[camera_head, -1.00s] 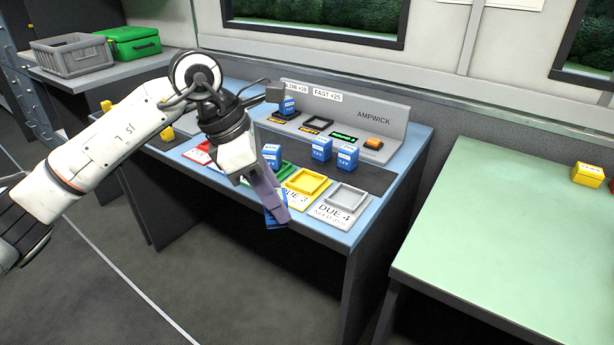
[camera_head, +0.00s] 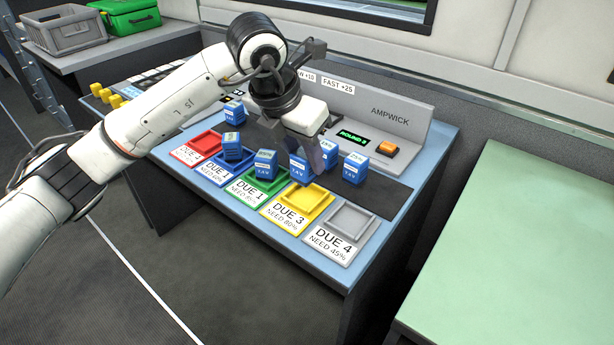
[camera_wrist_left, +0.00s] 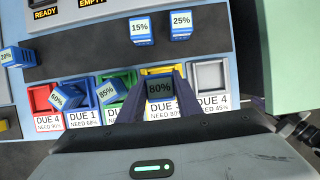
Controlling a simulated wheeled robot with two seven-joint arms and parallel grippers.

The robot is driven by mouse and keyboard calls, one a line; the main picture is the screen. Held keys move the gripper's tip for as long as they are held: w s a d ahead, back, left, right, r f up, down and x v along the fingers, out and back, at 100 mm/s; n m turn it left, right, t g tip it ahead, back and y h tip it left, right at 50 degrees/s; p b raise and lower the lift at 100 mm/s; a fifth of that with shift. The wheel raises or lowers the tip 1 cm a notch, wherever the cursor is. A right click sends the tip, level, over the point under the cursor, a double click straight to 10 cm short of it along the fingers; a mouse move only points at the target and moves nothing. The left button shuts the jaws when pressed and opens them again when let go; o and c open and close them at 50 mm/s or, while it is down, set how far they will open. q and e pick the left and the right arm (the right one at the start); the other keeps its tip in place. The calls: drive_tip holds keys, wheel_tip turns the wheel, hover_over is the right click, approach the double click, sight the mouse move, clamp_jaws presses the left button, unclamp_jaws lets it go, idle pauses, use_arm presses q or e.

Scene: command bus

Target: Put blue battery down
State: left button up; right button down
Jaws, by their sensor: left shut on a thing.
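My left gripper (camera_head: 308,160) is shut on a blue battery (camera_head: 300,172) marked 80% in the left wrist view (camera_wrist_left: 160,88). The battery hangs upright between the fingers, behind the yellow tray (camera_head: 283,220) in the head view. In the left wrist view it covers part of the yellow tray (camera_wrist_left: 150,72), whose card reads DUE 3, NEED 80%. Whether it touches anything below cannot be told. A battery marked 60% (camera_wrist_left: 65,96) is at the blue tray (camera_head: 205,172), and one marked 85% (camera_wrist_left: 107,92) is at the green tray (camera_head: 252,192).
Blue batteries marked 15% (camera_wrist_left: 142,32) and 25% (camera_wrist_left: 181,26) stand on the dark strip behind the trays. Another (camera_head: 233,112) stands further left. The red tray (camera_head: 190,153) and grey tray (camera_head: 345,222) are empty. A grey AMPWICK panel (camera_head: 400,115) rises behind.

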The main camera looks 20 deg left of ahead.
sight(305, 176)
use_arm(q)
drive_tip(key=shift+f, duration=2.65)
drive_tip(key=o, duration=1.2)
drive_tip(key=shift+c, duration=0.2)
drive_tip(key=shift+r, duration=0.2)
drive_tip(key=v, duration=1.2)
drive_tip(key=shift+f, duration=0.1)
